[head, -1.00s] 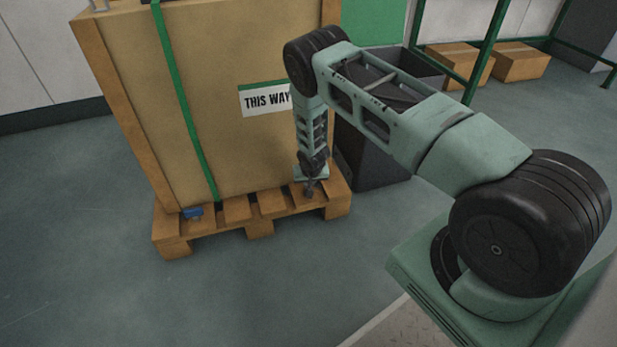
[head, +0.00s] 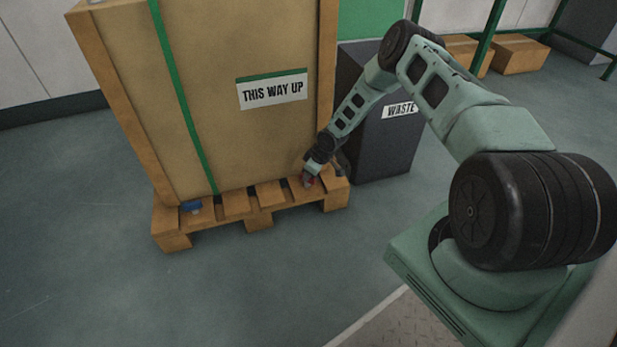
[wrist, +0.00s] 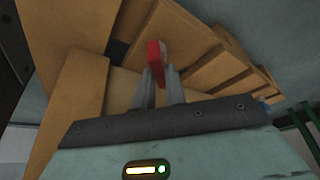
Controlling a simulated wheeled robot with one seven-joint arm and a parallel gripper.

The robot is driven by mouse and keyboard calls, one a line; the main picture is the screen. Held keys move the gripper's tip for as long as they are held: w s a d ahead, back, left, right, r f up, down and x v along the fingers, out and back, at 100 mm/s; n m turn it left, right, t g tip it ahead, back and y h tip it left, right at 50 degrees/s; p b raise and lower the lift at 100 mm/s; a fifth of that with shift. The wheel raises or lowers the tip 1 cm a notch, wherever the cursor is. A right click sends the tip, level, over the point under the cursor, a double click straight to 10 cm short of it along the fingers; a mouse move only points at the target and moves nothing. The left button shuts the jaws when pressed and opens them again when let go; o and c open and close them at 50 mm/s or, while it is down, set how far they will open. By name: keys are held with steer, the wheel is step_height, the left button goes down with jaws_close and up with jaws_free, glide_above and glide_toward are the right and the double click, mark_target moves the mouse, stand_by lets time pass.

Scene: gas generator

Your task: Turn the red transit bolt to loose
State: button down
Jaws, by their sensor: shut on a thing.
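The red transit bolt (head: 308,180) is at the right part of the pallet's front edge, below the crate, partly covered by my gripper in the head view. In the wrist view the red bolt handle (wrist: 154,60) stands between my fingertips. My gripper (wrist: 157,75) is shut on the red bolt handle. In the head view my gripper (head: 311,173) comes down at a tilt from the upper right. The bolt's lower part is hidden.
A wooden pallet (head: 260,222) carries a tall crate (head: 230,140) with a green strap. A blue piece (head: 191,206) lies at the pallet's left. A dark waste bin (head: 385,145) stands close right of the crate. Floor in front is clear.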

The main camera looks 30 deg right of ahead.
steer(key=n+b, duration=0.2)
steer(key=n+g+y+b, duration=0.1)
steer(key=shift+w+d+f+n, duration=0.1)
steer(key=shift+d+f+n, duration=0.1)
steer(key=shift+f+n, duration=0.1)
steer(key=shift+r+n+g+y+b, duration=0.2)
steer(key=shift+n+g+y+b, duration=0.3)
steer(key=shift+n+b, duration=1.1)
steer(key=shift+n, duration=0.3)
steer(key=c, duration=1.4)
jaws_free()
steer(key=shift+c, duration=0.2)
steer(key=shift+r, duration=0.1)
steer(key=shift+d+r+p, duration=0.1)
steer(key=shift+r+p, duration=0.15)
steer(key=shift+p, duration=0.15)
steer(key=p+v, duration=0.7)
steer(key=v, duration=0.9)
steer(key=shift+r, duration=0.4)
